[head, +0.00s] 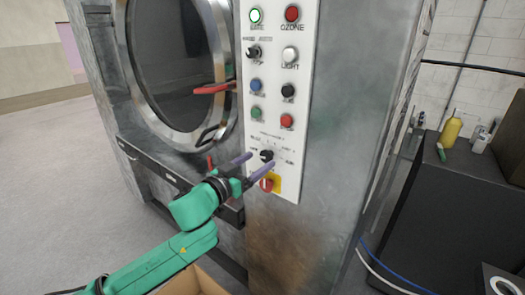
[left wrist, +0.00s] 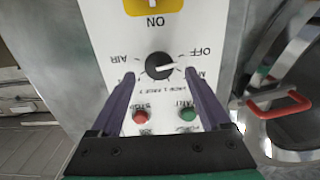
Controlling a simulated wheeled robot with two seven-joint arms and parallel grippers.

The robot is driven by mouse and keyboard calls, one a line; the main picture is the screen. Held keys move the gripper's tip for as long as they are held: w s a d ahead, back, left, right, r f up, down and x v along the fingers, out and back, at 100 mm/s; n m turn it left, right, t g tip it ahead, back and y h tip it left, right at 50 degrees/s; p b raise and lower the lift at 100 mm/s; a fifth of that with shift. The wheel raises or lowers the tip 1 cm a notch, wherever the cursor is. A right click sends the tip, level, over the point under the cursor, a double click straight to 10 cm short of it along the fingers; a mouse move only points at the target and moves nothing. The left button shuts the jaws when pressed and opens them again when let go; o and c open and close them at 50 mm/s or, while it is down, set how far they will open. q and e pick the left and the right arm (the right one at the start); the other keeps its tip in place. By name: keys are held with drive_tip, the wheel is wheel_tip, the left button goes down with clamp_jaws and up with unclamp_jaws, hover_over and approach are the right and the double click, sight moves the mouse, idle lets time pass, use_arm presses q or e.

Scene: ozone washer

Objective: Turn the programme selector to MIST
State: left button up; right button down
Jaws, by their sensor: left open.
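The programme selector (head: 267,155) is a round black knob low on the white control panel. In the left wrist view, where the panel appears upside down, the knob (left wrist: 159,66) has a pale pointer mark aimed to the right, roughly at the OFF label. AIR is printed on its left. A label starting with M at its lower right is partly hidden by a finger. My left gripper (head: 259,161) is open, its two purple fingers on either side of the knob. I cannot tell whether they touch it. My right gripper is not in view.
A red knob on a yellow plate (head: 276,184) sits just below the selector. Green (head: 256,113) and red (head: 286,121) buttons sit above it. The washer's round door (head: 215,110) with a red handle (head: 214,88) is left of the panel. A dark cabinet (head: 450,215) stands at right.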

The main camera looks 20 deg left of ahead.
sight(265, 156)
use_arm(q)
drive_tip(key=x, duration=0.3)
drive_tip(key=shift+d, duration=0.1)
clamp_jaws()
drive_tip(key=shift+m+p, duration=0.3)
drive_tip(key=shift+m, duration=0.1)
drive_tip(key=m, duration=0.2)
drive_tip(key=shift+r+m, duration=0.1)
drive_tip(key=shift+m, duration=0.3)
drive_tip(key=m+p, duration=0.1)
drive_tip(key=m, duration=0.3)
drive_tip(key=shift+d, duration=0.1)
